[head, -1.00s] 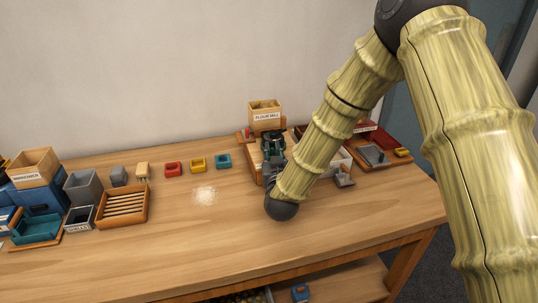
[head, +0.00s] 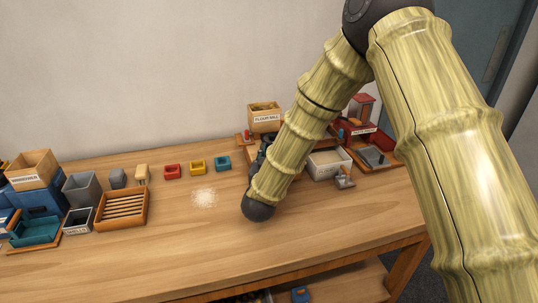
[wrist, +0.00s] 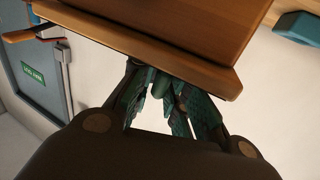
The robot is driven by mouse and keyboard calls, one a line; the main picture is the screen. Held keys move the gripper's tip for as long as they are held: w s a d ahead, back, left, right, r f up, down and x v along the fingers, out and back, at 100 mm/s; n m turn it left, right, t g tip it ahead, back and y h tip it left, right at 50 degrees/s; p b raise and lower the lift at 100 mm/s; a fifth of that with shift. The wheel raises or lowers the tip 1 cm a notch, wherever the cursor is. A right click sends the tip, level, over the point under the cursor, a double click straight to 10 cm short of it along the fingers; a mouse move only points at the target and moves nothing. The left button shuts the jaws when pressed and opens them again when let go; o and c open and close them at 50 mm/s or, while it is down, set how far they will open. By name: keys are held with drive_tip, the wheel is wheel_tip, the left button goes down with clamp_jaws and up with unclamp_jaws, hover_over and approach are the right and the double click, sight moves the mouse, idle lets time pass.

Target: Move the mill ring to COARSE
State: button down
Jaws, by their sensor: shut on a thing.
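The flour mill (head: 264,118) is a wooden, labelled box-like machine standing at the back of the table, right of centre. My gripper (wrist: 168,88) has dark green scaly fingers, drawn together against the front of the mill. In the wrist view, the mill's wooden body (wrist: 160,45) fills the top, above the fingertips. The fingers are shut on a small part there, apparently the mill ring, mostly hidden between them. In the head view my arm covers the gripper and the mill's lower front. The ring's setting and the COARSE mark cannot be seen.
A white-filled tray (head: 313,169) and a red machine (head: 367,126) stand right of my arm. A slatted wooden crate (head: 122,210) lies farther left. The table's front middle is clear.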

drive_tip(key=c, duration=1.5)
unclamp_jaws()
drive_tip(key=shift+a, duration=0.4)
drive_tip(key=shift+o, duration=0.2)
drive_tip(key=shift+d, duration=0.3)
drive_tip(key=shift+s, duration=0.15)
drive_tip(key=s+a, duration=0.2)
drive_tip(key=s, duration=0.9)
drive_tip(key=shift+s, duration=0.25)
